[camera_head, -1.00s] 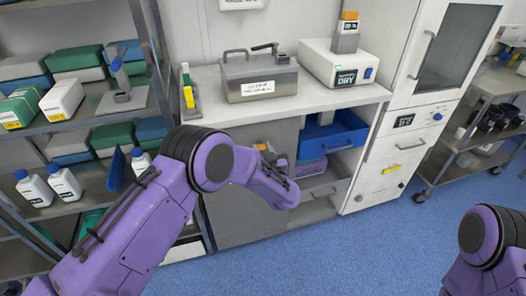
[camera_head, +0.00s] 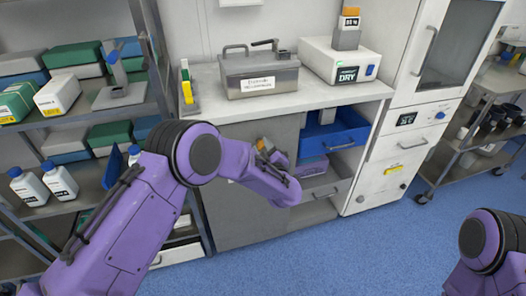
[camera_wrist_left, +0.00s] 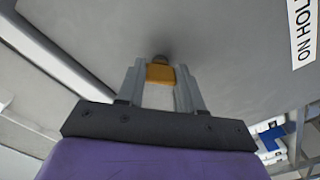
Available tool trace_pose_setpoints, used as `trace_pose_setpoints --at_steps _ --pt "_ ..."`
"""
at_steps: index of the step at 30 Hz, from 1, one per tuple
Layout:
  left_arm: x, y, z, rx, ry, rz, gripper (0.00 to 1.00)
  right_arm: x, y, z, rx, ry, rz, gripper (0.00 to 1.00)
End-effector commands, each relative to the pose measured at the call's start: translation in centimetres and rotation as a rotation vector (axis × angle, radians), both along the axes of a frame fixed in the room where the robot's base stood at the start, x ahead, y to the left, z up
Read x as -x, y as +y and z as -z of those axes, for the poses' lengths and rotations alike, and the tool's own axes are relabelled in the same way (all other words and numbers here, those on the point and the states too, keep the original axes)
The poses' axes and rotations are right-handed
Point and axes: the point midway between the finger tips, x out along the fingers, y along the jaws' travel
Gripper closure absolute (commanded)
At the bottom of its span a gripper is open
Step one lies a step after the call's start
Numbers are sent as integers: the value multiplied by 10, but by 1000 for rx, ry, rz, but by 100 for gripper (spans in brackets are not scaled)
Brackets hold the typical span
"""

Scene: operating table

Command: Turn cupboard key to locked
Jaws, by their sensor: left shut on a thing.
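The cupboard door (camera_head: 232,217) is a plain grey panel under the worktop, and it also fills most of the left wrist view (camera_wrist_left: 225,75). The key (camera_wrist_left: 160,74) has an orange-yellow head and meets the door at a dark round lock (camera_wrist_left: 160,58). My left gripper (camera_wrist_left: 161,70) is shut on the key head, one finger on each side. In the head view my purple left arm reaches to the door and largely hides the gripper, with a bit of orange (camera_head: 263,145) showing beside the wrist. My right gripper is out of view.
A white label (camera_wrist_left: 303,32) is on the door in the left wrist view. A blue open drawer (camera_head: 338,133) is right of the door. A grey metal box (camera_head: 260,78) and a white device (camera_head: 338,62) stand on the worktop (camera_head: 220,101). Shelves are at left.

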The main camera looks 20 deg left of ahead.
Motion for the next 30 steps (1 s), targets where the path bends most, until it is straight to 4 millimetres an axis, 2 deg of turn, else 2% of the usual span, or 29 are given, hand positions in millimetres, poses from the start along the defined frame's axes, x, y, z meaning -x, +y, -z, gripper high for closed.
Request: trace_pose_setpoints --at_steps 18,30 --pt "0 0 3 471 -316 0 94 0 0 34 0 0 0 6" --pt "0 0 2 656 -442 -1 94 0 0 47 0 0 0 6"
